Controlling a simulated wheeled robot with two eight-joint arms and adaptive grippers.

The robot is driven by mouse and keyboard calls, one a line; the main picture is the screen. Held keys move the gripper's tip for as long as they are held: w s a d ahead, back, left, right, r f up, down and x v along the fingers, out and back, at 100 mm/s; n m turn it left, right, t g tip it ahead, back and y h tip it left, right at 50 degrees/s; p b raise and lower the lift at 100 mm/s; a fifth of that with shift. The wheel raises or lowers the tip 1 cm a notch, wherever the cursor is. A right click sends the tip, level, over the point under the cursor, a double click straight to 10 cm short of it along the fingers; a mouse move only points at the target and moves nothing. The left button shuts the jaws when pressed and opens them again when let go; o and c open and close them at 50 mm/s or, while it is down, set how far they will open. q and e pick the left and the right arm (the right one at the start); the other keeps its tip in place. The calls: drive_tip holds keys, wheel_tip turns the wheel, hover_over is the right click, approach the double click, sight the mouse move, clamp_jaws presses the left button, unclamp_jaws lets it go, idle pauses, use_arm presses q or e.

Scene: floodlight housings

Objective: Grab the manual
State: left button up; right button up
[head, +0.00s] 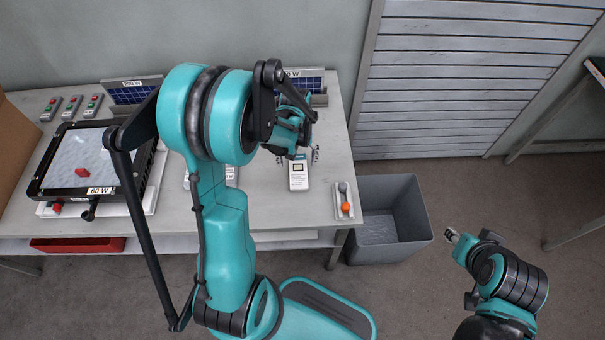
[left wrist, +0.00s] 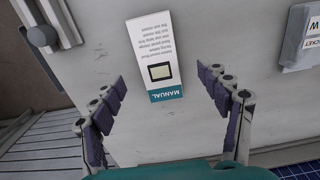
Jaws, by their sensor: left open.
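The manual (head: 298,178) is a small white booklet with a teal strip marked MANUAL and a dark-framed pale square on it. It lies flat on the workbench (head: 265,205), and in the left wrist view the manual (left wrist: 153,45) is at upper centre. My left gripper (head: 291,150) is open above the bench by the manual's far end. In the left wrist view its purple-padded fingers (left wrist: 161,80) are spread on either side of the manual's teal end, apart from it. My right gripper (head: 452,237) is off the bench at the lower right, too small to judge its jaws.
A black-framed floodlight housing (head: 50,170) labelled 60 W is at the bench's left. A small tray (head: 345,211) with an orange knob lies right of the manual. A grey bin (head: 412,215) stands beside the bench. Solar panels (head: 130,92) line the back.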

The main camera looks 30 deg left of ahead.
sight(298, 171)
use_arm(q)
drive_tip(key=f+b, duration=0.1)
drive_tip(key=f, duration=0.2)
drive_tip(key=f+b, duration=0.1)
drive_tip(key=f, duration=0.1)
drive_tip(key=shift+w+f+b, duration=0.25)
drive_tip(key=shift+w+b, duration=0.05)
drive_tip(key=shift+b, duration=0.05)
drive_tip(key=shift+r, duration=0.1)
drive_tip(key=shift+c, duration=0.9)
drive_tip(key=c, duration=1)
